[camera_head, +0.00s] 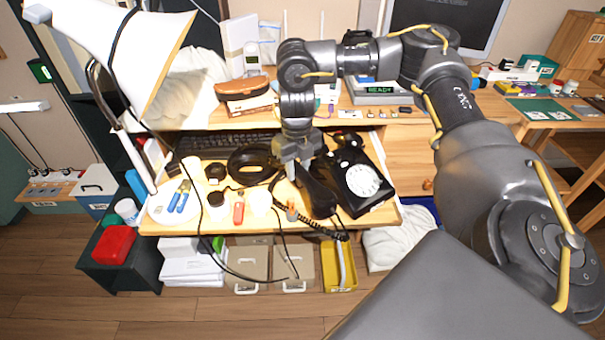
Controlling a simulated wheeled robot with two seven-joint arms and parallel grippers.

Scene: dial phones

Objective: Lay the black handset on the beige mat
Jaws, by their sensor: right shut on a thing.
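My right gripper (301,172) reaches down from above over the pull-out shelf and is shut on the black handset (318,196). The handset hangs tilted just left of the black dial phone (352,172), which has a white dial. Its coiled cord (288,208) trails at the shelf's front edge. I cannot tell whether the handset's lower end touches the shelf. I cannot make out the beige mat for certain; a pale patch (260,203) lies left of the handset, partly among small objects. My left gripper is not in view.
The pull-out shelf (385,213) also bears a keyboard (225,142), a black ring-shaped object (252,163), blue pliers (180,196) and a small red item (238,213). A white lamp (110,45) leans in at left. A yellow bin (340,265) stands below.

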